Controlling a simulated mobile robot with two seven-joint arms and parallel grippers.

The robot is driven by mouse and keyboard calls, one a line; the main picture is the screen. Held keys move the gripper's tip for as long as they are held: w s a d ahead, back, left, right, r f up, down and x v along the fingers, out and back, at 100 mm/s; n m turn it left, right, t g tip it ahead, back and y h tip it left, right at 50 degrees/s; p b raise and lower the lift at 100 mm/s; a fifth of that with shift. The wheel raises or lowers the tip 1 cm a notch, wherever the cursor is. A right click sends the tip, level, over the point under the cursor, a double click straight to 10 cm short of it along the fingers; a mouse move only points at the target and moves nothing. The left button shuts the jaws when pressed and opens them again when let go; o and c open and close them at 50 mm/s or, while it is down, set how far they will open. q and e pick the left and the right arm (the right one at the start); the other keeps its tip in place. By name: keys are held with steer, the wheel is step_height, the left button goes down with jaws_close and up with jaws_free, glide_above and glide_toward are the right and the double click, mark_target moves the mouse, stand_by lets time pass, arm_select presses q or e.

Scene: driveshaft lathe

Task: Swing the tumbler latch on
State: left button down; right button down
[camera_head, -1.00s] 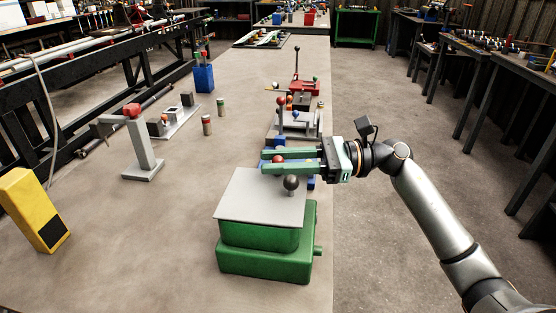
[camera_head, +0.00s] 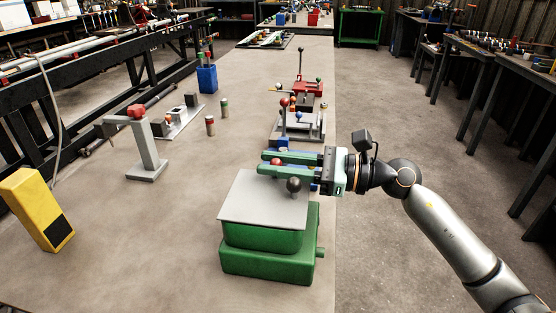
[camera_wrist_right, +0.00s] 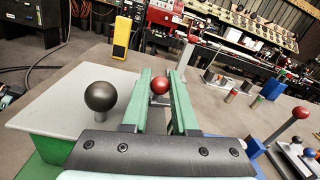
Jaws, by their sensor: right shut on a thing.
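A green box-shaped unit (camera_head: 265,262) with a flat grey top plate (camera_head: 250,199) stands on the bench. A black ball knob (camera_head: 294,185) rises by the plate's right side; it also shows in the right wrist view (camera_wrist_right: 101,96). My right gripper (camera_head: 268,162) reaches in from the right over the plate's far edge. Its long green fingers are shut on a red ball knob (camera_wrist_right: 160,86), which sits between the fingertips. I cannot tell which part is the tumbler latch. My left gripper is out of view.
Just behind the gripper stand blue parts and a grey fixture with red and blue balls (camera_head: 297,127). A grey post with a red top (camera_head: 148,150) and a yellow block (camera_head: 37,209) stand left.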

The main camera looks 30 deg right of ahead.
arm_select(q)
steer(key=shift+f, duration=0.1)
arm_select(e)
steer(key=c, duration=0.7)
jaws_free()
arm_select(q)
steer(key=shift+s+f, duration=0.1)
